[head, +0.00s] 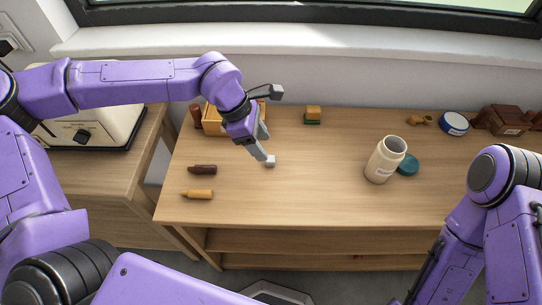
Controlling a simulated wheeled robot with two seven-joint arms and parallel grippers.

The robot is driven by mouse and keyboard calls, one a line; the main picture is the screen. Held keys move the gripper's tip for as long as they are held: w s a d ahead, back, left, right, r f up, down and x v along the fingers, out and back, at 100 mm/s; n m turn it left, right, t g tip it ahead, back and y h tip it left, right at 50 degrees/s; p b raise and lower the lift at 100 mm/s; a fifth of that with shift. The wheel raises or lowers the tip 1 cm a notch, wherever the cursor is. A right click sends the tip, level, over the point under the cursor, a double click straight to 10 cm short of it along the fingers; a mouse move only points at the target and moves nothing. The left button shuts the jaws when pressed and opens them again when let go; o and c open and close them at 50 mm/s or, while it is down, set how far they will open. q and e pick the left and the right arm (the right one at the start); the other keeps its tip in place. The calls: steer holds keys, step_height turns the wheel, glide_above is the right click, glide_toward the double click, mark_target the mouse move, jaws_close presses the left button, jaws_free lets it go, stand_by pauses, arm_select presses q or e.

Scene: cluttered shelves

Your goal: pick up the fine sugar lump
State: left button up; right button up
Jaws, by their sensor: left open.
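A small pale grey-white cube (270,160), which looks like the sugar lump, sits on the wooden table at the tips of my left gripper (265,148). The left gripper points down at it from the upper left, with its fingers apart. One finger partly covers the cube's near side, and I cannot tell whether the fingers touch it. My right arm shows at the right edge, but its gripper is out of view.
Dark brown (202,170) and tan (198,194) bottle-shaped items lie left. A cream jar (385,160) stands right beside a teal lid (408,164). The table's middle front is clear.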

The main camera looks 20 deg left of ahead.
mark_target(271, 161)
arm_select(q)
steer(key=x, duration=0.6)
steer(key=shift+w+a+f, duration=0.1)
steer(key=shift+a+f, duration=0.1)
steer(key=shift+f, duration=0.15)
jaws_close()
